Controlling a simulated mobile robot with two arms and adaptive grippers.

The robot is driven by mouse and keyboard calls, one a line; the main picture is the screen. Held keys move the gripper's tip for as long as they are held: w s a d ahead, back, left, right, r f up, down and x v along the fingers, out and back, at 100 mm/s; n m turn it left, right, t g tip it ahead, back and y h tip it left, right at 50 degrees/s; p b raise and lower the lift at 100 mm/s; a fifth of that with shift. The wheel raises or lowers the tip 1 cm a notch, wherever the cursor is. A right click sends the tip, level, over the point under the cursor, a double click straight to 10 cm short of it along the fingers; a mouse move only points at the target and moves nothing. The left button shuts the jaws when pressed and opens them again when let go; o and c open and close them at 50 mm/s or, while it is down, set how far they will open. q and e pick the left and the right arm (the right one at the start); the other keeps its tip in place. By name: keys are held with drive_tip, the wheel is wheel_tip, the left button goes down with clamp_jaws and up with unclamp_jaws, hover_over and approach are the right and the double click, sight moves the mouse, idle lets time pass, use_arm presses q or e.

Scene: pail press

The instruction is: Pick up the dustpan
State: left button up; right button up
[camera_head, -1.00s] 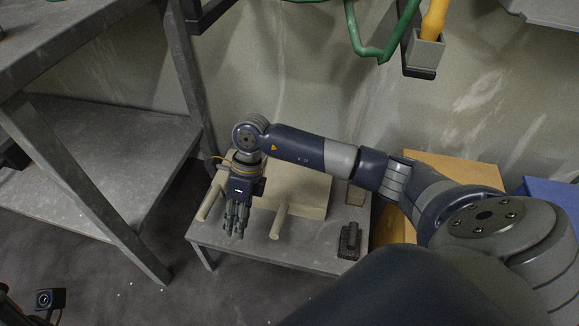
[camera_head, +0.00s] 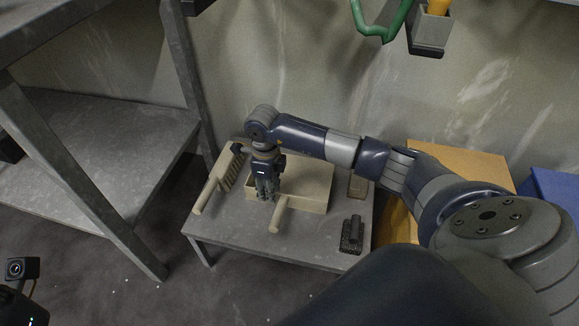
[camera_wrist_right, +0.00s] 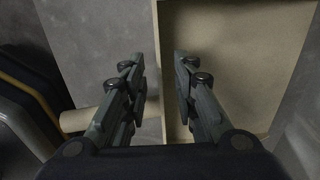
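The dustpan (camera_head: 311,204) is a beige shallow box with a round handle (camera_head: 279,214) at its front, lying on a low grey table. My right gripper (camera_head: 267,193) points down at the dustpan's front wall, just left of the handle. In the right wrist view, the gripper (camera_wrist_right: 160,62) has its fingers apart, with the dustpan's wall edge (camera_wrist_right: 165,105) showing between them. The pan floor (camera_wrist_right: 235,65) is to the right and the handle (camera_wrist_right: 82,118) to the left. I cannot tell how deep the fingertips reach. My left gripper's fingers are not seen.
A beige brush (camera_head: 211,188) lies left of the dustpan on the low table (camera_head: 240,233). A small black object (camera_head: 352,235) sits at the table's right front. A grey shelf (camera_head: 95,150) stands at left, cardboard (camera_head: 465,165) and a blue bin (camera_head: 552,192) at right.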

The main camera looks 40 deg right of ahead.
drive_tip(key=shift+f+b, duration=0.5)
drive_tip(key=shift+f, duration=1)
clamp_jaws()
drive_tip(key=shift+r, duration=0.1)
